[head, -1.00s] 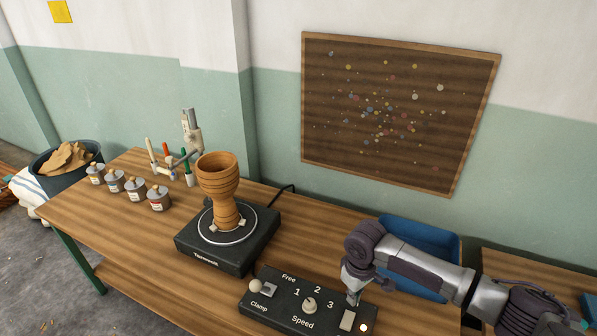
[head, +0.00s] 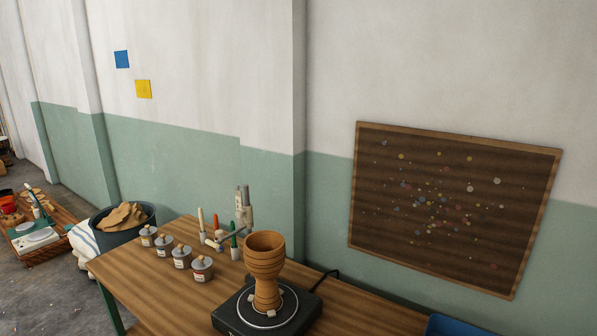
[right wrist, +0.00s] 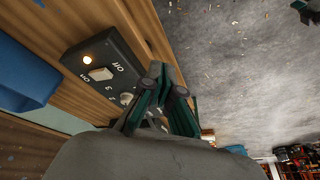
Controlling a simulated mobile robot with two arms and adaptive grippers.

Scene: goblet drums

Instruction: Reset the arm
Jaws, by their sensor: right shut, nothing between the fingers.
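My right gripper (right wrist: 160,78) shows in the right wrist view, its dark green fingers shut with nothing between them. It is beside the black control box (right wrist: 128,72), apart from or over its edge; I cannot tell the gap. Neither arm shows in the head view. A brown goblet drum (head: 265,268) stands upright on the black turntable (head: 232,318), which is cut off by the lower edge.
The wooden table (head: 350,310) carries several small grey jars (head: 202,268) and a tool stand (head: 243,205) behind the drum. A blue bin (head: 465,326) shows at the lower right. A dark bucket (head: 108,235) stands left of the table. Grey floor (right wrist: 240,70) lies beside the table.

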